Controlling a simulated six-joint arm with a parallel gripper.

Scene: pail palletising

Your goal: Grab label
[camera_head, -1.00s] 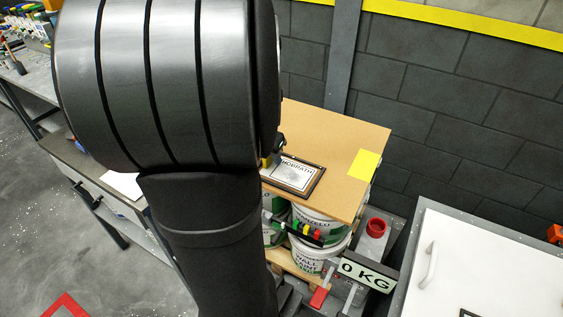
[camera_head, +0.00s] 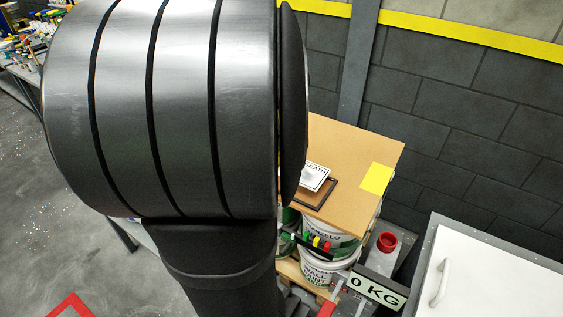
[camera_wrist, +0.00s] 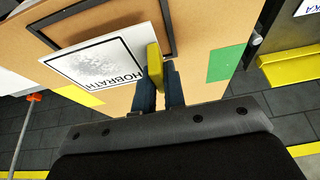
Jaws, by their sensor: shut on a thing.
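The label (camera_head: 314,177) is a white card printed HOBRATH. In the head view it shows partly past my arm, above a dark-edged frame (camera_head: 327,192) on a brown board (camera_head: 355,150). In the wrist view the label (camera_wrist: 95,68) is held at its edge by my gripper (camera_wrist: 155,68), whose yellow tip shows at the card's right side. The jaws are shut on it. The label is tilted off the frame (camera_wrist: 172,30), whose brown inside is bare. In the head view my arm hides the gripper.
The board lies on a stack of white pails (camera_head: 322,268). A yellow square (camera_head: 377,178) and a green square (camera_wrist: 226,63) are on the board.

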